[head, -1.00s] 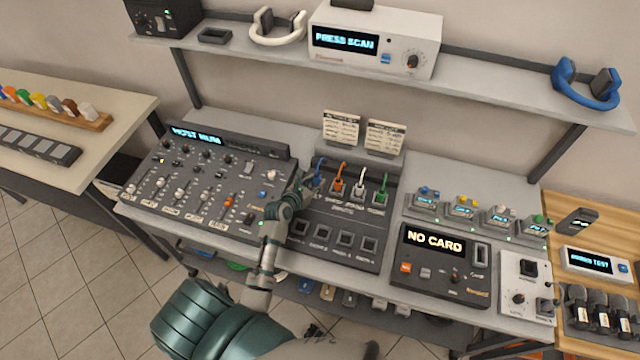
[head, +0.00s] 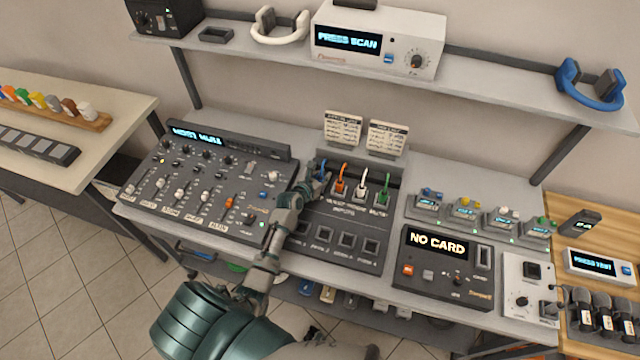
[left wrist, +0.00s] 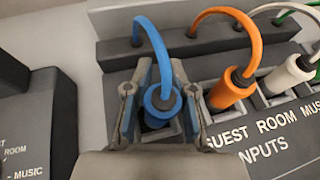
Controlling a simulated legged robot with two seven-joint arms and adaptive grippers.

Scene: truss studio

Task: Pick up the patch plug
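The patch plugs stand in a row on the patch panel (head: 314,222): blue, orange (head: 340,184), white (head: 362,188) and green (head: 383,194), each with a looped cable. My left gripper (head: 314,186) is at the blue plug (left wrist: 162,106), and largely hides it in the head view. In the left wrist view, its two fingers (left wrist: 160,98) stand open on either side of the blue plug, with gaps showing between. The blue plug sits upright in its socket. The orange plug (left wrist: 231,90) is close to the right finger. My right gripper is not in view.
A mixing console (head: 205,185) lies left of the panel. A card unit (head: 445,262) showing "NO CARD" is at right. Two label cards (head: 342,129) stand behind the plugs. A shelf (head: 480,88) runs above. Empty sockets (head: 346,241) line the panel's front.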

